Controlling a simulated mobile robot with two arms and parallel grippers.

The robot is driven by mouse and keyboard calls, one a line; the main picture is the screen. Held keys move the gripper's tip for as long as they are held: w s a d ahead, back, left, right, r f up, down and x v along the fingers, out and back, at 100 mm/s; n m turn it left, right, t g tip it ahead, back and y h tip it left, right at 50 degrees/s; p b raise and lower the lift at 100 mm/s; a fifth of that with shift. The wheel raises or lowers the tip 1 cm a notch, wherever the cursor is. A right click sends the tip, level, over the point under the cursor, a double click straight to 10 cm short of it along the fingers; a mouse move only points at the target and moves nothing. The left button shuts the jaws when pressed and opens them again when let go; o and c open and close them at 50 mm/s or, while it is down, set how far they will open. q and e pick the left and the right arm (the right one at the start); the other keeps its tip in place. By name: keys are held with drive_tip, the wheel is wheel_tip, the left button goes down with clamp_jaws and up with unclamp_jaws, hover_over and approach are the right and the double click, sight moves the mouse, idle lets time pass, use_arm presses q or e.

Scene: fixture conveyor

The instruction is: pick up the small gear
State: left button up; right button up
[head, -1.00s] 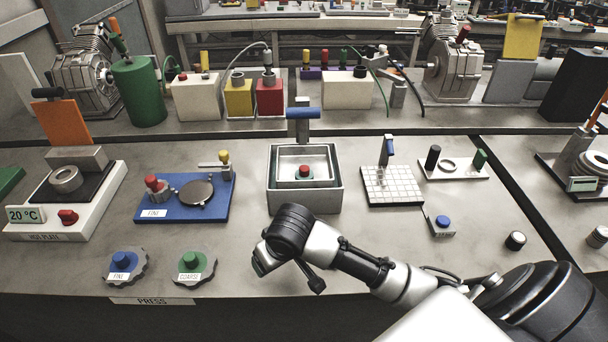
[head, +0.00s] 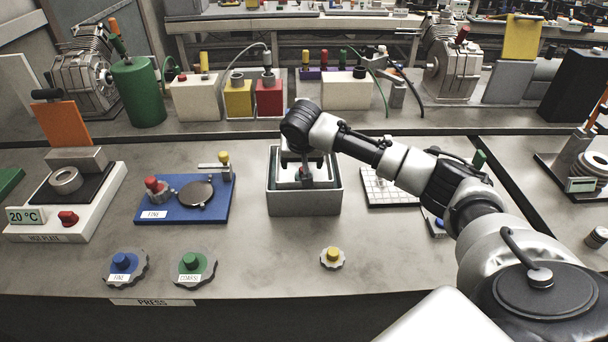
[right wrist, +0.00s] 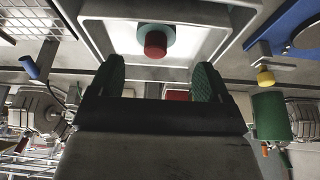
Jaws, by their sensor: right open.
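A small toothed gear with a yellow knob (head: 333,257) lies on the bench in the head view, in front of a grey square basin (head: 305,203). Two larger grey gears, one with a blue knob (head: 122,263) and one with a green knob (head: 191,261), lie to its left. My right gripper (head: 304,168) is over the basin. In the right wrist view it is open (right wrist: 158,80), with green-faced fingers apart and nothing between them. A red-knobbed piece with a teal disc (right wrist: 155,43) is in the basin just beyond the fingertips. My left gripper is not in view.
A blue tray (head: 222,207) with a dark round plate stands left of the basin. A white gridded board (head: 375,188) is to its right, partly behind my arm. A hot plate (head: 42,222) is at far left. The front bench around the yellow-knobbed gear is clear.

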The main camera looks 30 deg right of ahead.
drive_tip(key=x, duration=0.3)
drive_tip(key=p+x, duration=0.1)
drive_tip(key=x, duration=0.1)
drive_tip(key=shift+s+d+f, duration=0.1)
drive_tip(key=shift+d+f, duration=0.15)
drive_tip(key=shift+f, duration=0.15)
drive_tip(key=shift+c, duration=0.2)
drive_tip(key=c, duration=1)
